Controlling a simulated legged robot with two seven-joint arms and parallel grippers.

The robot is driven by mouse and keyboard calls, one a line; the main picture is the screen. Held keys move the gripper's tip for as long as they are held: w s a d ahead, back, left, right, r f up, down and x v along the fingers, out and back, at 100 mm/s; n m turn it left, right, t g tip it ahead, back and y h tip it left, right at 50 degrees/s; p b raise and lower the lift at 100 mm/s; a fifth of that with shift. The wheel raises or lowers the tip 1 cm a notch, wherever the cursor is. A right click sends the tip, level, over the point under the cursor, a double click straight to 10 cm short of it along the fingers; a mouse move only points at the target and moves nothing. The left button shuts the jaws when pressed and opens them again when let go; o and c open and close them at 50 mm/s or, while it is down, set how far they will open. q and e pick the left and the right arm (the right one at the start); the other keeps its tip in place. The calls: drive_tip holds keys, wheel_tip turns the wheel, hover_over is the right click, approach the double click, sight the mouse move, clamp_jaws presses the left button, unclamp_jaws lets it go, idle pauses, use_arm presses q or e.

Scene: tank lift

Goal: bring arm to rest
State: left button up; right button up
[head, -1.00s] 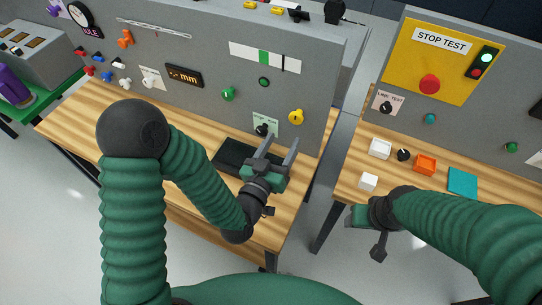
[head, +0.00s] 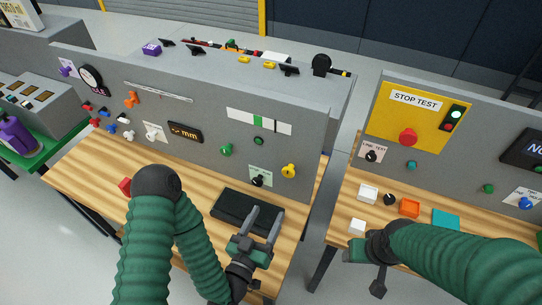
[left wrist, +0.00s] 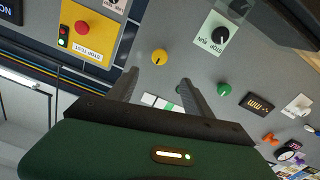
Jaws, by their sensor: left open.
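My left gripper (head: 264,222) is open and empty in the head view. It hovers above the front right part of the left workbench (head: 88,178), over the edge of a black tray (head: 232,204). In the left wrist view its two fingers (left wrist: 158,88) stand apart with nothing between them, pointing toward the grey panel (left wrist: 185,45). My right gripper (head: 362,250) shows at the front left edge of the right workbench. Its jaws are turned so that I cannot tell whether they are open.
The grey panel carries a yellow knob (head: 289,171), a green knob (head: 225,150) and a black knob (head: 258,180). A red block (head: 125,186) lies beside my left arm. White boxes, an orange box (head: 409,207) and a teal square (head: 446,219) lie on the right bench.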

use_arm(q)
drive_tip(key=w+a+f+m+g+y, duration=0.2)
drive_tip(key=a+f+m+g, duration=0.3)
drive_tip(key=g, duration=0.3)
drive_tip(key=s+a+r+n+g+y, duration=0.3)
drive_tip(key=s+a+r+n+g, duration=0.3)
drive_tip(key=s+a, duration=0.3)
drive_tip(key=shift+s+a+r+g+y, duration=0.15)
drive_tip(key=shift+s+a+g+y, duration=0.2)
drive_tip(key=shift+s, duration=0.9)
